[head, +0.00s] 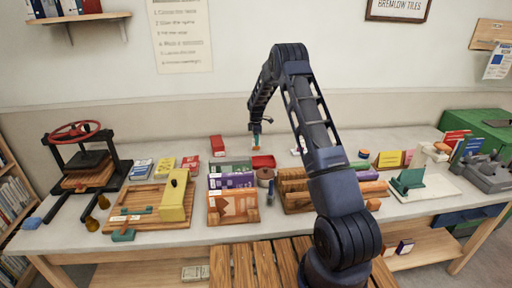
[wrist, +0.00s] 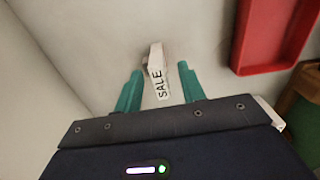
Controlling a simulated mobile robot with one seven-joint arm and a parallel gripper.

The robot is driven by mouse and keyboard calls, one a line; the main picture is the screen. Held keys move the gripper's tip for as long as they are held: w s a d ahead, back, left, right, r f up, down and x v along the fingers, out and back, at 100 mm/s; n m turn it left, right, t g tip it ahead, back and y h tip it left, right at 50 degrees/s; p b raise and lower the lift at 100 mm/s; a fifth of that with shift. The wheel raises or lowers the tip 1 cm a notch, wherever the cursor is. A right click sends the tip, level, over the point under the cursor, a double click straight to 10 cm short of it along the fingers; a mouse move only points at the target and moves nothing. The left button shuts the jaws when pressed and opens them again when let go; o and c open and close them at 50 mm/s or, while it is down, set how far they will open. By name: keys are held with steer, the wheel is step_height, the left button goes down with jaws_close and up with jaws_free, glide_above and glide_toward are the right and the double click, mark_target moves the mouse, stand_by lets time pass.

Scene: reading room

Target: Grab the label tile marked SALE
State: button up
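In the wrist view, the white label tile marked SALE (wrist: 158,86) stands on the pale table surface, with its lettering facing the camera. My gripper (wrist: 160,82) is open, with one teal fingertip on each side of the tile. A gap shows between the tile and each finger. In the head view, my gripper (head: 256,141) is low over the back of the table, just behind the red tray. I cannot make out the tile in the head view.
A red tray (wrist: 247,68) lies right of the fingers in the wrist view, and in the head view (head: 263,162) it sits before the gripper. A red box (head: 218,145) is to the left.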

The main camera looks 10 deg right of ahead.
jaws_close()
stand_by(0.3)
